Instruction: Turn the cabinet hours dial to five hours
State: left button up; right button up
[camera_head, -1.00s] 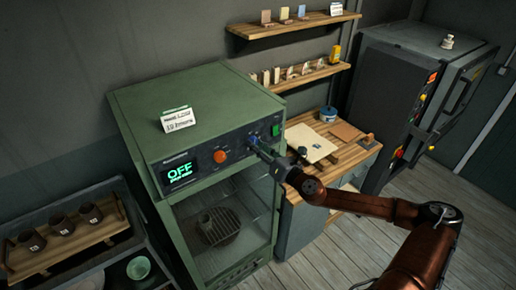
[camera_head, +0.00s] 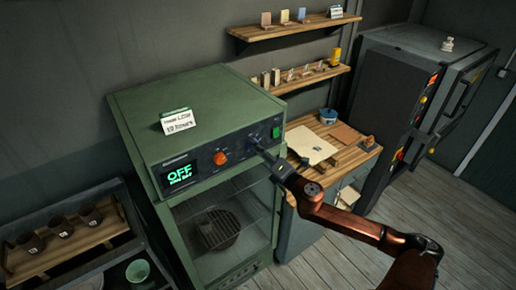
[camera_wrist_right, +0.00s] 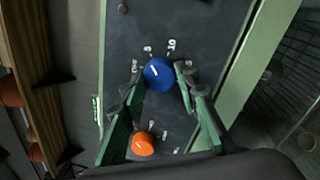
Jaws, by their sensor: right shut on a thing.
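The green cabinet (camera_head: 205,95) has a dark control panel with a lit display (camera_head: 181,177) reading OFF over a smaller line that I cannot read surely. My right gripper (camera_head: 260,152) is at the panel, to the right of the orange knob (camera_head: 220,158). In the right wrist view, its fingers are shut on the blue dial (camera_wrist_right: 158,73), one on each side. A white mark shows on the dial's face, with small numerals around it, one looking like 10. In the head view the gripper largely hides this dial. The orange knob also shows in the wrist view (camera_wrist_right: 143,143). My left gripper is out of view.
A white card (camera_head: 178,122) stands on the cabinet top. A green switch (camera_head: 276,131) is right of the gripper. A wooden bench (camera_head: 350,158) stands beside the cabinet, with a dark kiln (camera_head: 390,85) beyond. A cup rack (camera_head: 70,250) is at left.

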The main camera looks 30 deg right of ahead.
dwell(0.4)
jog(key=o, duration=1.1)
jog(key=shift+o, duration=0.2)
jog(key=shift+s, duration=0.15)
jog(key=s+d, duration=0.1)
jog(key=s, duration=1)
jog(key=shift+s+d+f, duration=0.3)
jog(key=shift+f, duration=0.1)
